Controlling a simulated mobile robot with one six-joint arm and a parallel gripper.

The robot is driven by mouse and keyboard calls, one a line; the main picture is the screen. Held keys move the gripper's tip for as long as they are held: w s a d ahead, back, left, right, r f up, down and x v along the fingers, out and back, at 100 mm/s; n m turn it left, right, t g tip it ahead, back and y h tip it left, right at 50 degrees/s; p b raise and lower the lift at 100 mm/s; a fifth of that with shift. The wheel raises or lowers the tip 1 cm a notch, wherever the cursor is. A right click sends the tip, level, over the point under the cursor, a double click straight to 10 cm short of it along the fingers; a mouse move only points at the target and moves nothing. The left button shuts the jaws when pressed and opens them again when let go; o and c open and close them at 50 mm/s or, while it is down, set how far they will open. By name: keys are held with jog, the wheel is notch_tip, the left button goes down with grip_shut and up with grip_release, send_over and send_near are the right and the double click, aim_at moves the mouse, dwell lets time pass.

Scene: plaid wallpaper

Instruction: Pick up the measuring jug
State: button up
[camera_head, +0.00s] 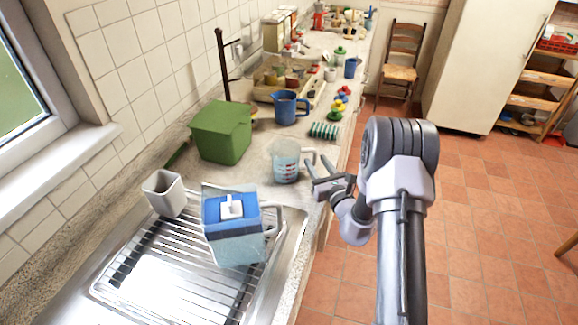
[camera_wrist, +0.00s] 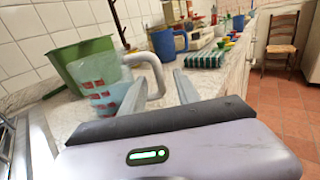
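The measuring jug (camera_head: 285,163) is clear with a bluish tint and red and blue markings, and stands upright on the counter. Its pale handle (camera_head: 312,156) points right, toward my gripper (camera_head: 322,179). In the wrist view the jug (camera_wrist: 103,92) is on the left, and its handle (camera_wrist: 150,68) rises over the left finger. My gripper (camera_wrist: 158,92) is open, with its two fingers apart and nothing held. The fingers are close to the handle; I cannot tell whether they touch it.
A blue-lidded filter jug (camera_head: 232,222) and a grey cup (camera_head: 164,193) stand around the metal drainer (camera_head: 130,277). Open tiled floor (camera_head: 480,220) is at the right.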

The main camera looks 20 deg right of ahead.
grip_shut()
jog(key=shift+r, duration=0.1)
dwell(1.3)
